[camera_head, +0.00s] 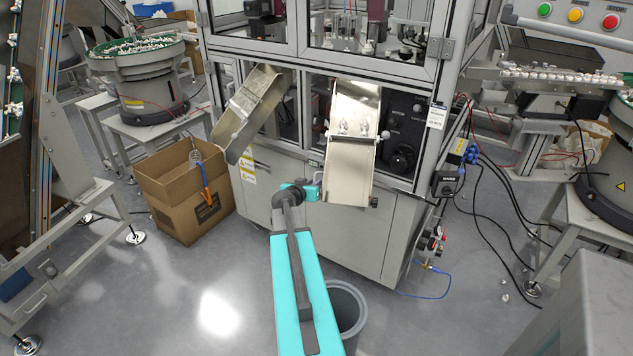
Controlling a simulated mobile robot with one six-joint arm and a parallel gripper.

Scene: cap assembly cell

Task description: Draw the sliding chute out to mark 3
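Two metal chutes slope out of the machine front. The right chute (351,170) has an upper trough and a flat lower section, with a small pale knob at its right side and a few small parts lying near the joint. The left chute (244,108) is tilted down to the left, over a cardboard box. No mark numbers can be read on either chute. My gripper (316,187) is just left of the right chute's lower section, near its left edge. Its fingers are small and partly hidden by my wrist, so whether it touches the chute is unclear.
The open cardboard box (160,177) stands on the floor at left. A grey bin (350,298) sits partly behind my arm. A cable-fed valve unit (447,183) projects at the machine's right corner. Cables hang further right.

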